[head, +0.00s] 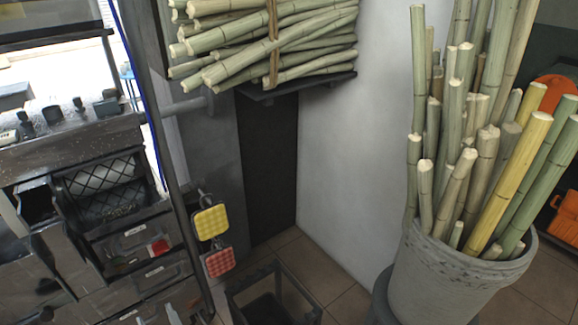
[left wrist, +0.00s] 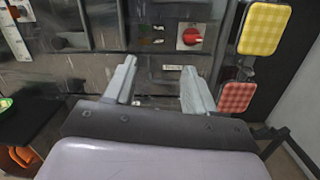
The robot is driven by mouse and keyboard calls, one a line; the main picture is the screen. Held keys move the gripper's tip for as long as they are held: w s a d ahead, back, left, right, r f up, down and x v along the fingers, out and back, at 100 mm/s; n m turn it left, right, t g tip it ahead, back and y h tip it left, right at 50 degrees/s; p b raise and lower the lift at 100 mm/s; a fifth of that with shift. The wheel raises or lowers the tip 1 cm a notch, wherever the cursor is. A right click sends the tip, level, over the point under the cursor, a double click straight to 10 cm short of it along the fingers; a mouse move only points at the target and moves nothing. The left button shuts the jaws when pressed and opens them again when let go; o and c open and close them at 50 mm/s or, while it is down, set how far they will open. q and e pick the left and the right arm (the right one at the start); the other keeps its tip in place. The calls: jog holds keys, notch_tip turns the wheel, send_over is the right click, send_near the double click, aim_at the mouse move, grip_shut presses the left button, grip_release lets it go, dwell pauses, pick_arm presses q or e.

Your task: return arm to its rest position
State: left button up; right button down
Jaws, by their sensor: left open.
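My left gripper (left wrist: 158,66) is open in the left wrist view, with its two pale fingers apart and nothing between them. It points at the dark front of a machine (left wrist: 90,72) with a red knob (left wrist: 192,37). In the head view only the pale fingertips of my left gripper (head: 155,315) show at the bottom edge, low in front of the machine (head: 70,270). The rest of my left arm is out of the picture. My right gripper is in neither view.
Yellow (head: 210,221) and red (head: 218,262) checked pads hang beside the machine. A dark open-framed bin (head: 262,282) stands on the floor. A grey bucket (head: 450,280) holds upright canes (head: 480,170) at right. Bundled canes (head: 270,40) lie on a wall shelf (head: 300,86).

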pick_arm(q)
jog(key=a+r+m+t+y, duration=0.1)
jog(key=a+r+m, duration=0.1)
jog(key=a, duration=0.7)
jog(key=a+r+m+t, duration=0.1)
jog(key=a+r+m, duration=0.15)
jog(key=a, duration=0.65)
jog(key=s+d+f+n+g+h, duration=0.35)
jog(key=s+f+n, duration=0.2)
jog(key=n, duration=0.25)
jog(key=s+d+f+n+g+h, duration=0.25)
jog(key=s+f+n+g, duration=0.2)
jog(key=f+n, duration=0.3)
jog(key=s+d+r+n+t+h, duration=0.1)
jog(key=d+r+n+h, duration=0.35)
jog(key=d+n, duration=0.5)
jog(key=s+d+r+n+h, duration=0.1)
jog(key=d+r+n+h, duration=0.35)
jog(key=d+n, duration=0.5)
notch_tip(320, 180, up, 7)
jog(key=s+m+p, duration=0.1)
jog(key=m+p, duration=0.1)
jog(key=p, duration=0.7)
jog(key=shift+d+r+p, duration=0.2)
jog(key=shift+d+p, duration=0.15)
jog(key=shift+d, duration=0.1)
